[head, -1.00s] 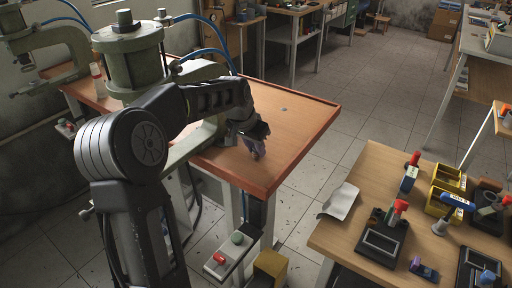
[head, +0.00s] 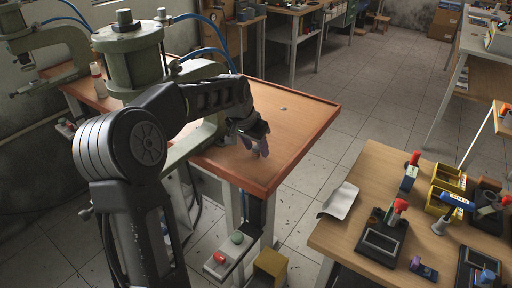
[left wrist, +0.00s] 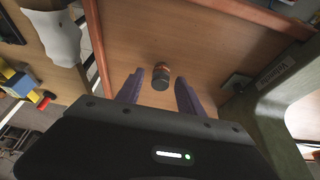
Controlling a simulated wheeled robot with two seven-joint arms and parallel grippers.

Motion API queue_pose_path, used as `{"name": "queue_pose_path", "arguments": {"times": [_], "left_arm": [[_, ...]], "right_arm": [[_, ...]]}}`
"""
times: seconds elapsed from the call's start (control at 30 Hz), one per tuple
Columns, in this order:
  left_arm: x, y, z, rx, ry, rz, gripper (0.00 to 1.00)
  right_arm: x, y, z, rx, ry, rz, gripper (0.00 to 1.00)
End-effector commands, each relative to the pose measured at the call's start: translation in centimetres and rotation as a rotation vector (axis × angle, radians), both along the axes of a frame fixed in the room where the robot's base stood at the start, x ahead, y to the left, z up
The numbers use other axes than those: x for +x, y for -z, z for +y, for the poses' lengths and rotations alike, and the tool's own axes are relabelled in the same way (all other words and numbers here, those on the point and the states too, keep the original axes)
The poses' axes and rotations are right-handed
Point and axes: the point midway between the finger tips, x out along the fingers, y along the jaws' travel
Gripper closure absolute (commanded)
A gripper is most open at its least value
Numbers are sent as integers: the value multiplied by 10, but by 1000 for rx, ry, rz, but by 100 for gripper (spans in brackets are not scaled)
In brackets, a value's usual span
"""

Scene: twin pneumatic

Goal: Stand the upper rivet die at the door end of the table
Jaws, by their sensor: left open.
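A small dark cylinder with a brownish band, which looks like the rivet die (left wrist: 161,77), is on the wooden table (left wrist: 225,25) in the left wrist view. It sits between and just beyond the fingertips of my left gripper (left wrist: 161,84), with a gap on both sides. My left gripper is open, and it shows in the head view (head: 255,150) low over the table (head: 300,120) near its front right part. The die cannot be made out in the head view, where the gripper and arm cover that spot. My right gripper is not in view.
A green pneumatic press (head: 133,65) stands at the left of the table, behind my left arm. A raised orange rim (head: 318,148) edges the table. A second bench (head: 350,230) with tools and yellow bins (head: 446,178) stands at the right. The tabletop right of the gripper is mostly clear.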

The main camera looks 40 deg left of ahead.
Motion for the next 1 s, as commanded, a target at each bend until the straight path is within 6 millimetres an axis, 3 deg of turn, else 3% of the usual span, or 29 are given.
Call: {"name": "queue_pose_path", "arguments": {"times": [0.6, 1.0], "left_arm": [[-41, -99, 0, 1, 0, -2, 56], [-45, -108, -1, 0, 0, 0, 56]], "right_arm": [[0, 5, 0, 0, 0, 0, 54], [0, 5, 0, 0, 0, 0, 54]]}}
